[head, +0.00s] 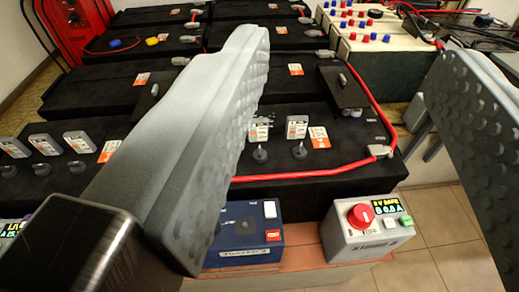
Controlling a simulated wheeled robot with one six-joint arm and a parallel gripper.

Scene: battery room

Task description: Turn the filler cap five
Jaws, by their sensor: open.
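A row of black filler caps with small upright grey tags behind them runs along the front black battery. Two caps show right of my left finger: one close beside it (260,153) and one farther right (300,151). Several more show at the left, such as one black cap (77,167). The tag numbers are too small to read, so I cannot tell which is cap five. My left finger hides the middle of the row. My gripper (350,55) is open and empty, its fingers wide apart, with the two right caps in view between them.
A red cable (310,176) crosses the battery's front and rises at right. A blue box (245,245) and a grey box with a red knob (367,230) stand in front. Tiled floor (445,205) lies open at right.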

